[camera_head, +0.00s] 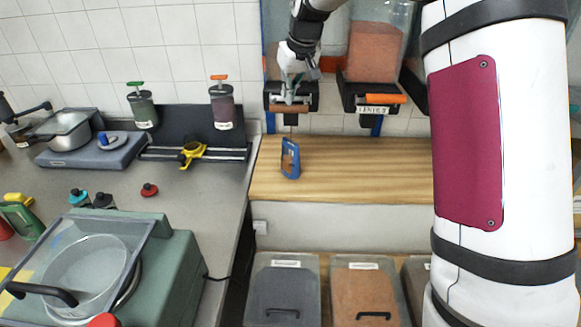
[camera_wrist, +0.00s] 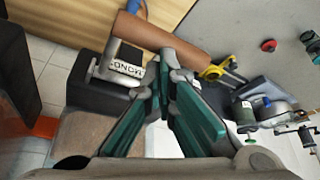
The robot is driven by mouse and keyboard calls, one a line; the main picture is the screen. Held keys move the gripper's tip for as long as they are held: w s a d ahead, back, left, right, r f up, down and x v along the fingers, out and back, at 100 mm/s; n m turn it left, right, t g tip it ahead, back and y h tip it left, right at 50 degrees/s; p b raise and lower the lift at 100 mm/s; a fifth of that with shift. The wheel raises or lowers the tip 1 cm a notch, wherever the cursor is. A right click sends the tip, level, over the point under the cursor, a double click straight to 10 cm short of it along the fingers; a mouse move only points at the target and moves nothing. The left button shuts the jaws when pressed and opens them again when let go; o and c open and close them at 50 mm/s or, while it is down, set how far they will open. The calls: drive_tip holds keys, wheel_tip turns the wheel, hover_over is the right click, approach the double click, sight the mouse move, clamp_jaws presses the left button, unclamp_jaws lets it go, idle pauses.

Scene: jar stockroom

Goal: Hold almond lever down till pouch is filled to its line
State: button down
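The almond dispenser (camera_head: 291,118) hangs at the back wall, left of a second dispenser. In the wrist view its white label (camera_wrist: 126,66) reads upside down as almond. An orange-brown bar (camera_wrist: 168,37), apparently its lever, crosses in front of the label. My gripper (camera_head: 291,97) is at the front of this dispenser, over the lever. In the wrist view its teal fingers (camera_wrist: 166,66) meet at the tips by the bar, with nothing seen between them. A blue pouch (camera_head: 296,161) with a brownish window stands upright on the wooden counter below the dispenser. Its fill level and line are too small to tell.
The second dispenser (camera_head: 372,55) holds reddish-brown contents and has an orange lever (camera_head: 385,99). Lidded bins (camera_head: 285,275) stand under the wooden counter (camera_head: 350,160). A grey counter (camera_head: 150,205) at left carries a yellow tool, a scale with a pot and a green machine.

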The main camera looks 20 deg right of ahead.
wheel_tip(320, 180, up, 7)
drive_tip(key=p, duration=0.1)
idle(0.5)
idle(1.1)
drive_tip(key=s+r+m, duration=0.1)
drive_tip(key=s+r, duration=0.2)
drive_tip(key=s, duration=0.8)
drive_tip(key=s+r, duration=0.3)
drive_tip(key=s, duration=0.7)
drive_tip(key=s+f, duration=0.4)
drive_tip(key=s, duration=0.7)
drive_tip(key=s+f+m+h, duration=0.1)
drive_tip(key=s+f, duration=0.3)
drive_tip(key=s, duration=0.7)
drive_tip(key=shift+f+t, duration=0.3)
drive_tip(key=shift+t, duration=0.1)
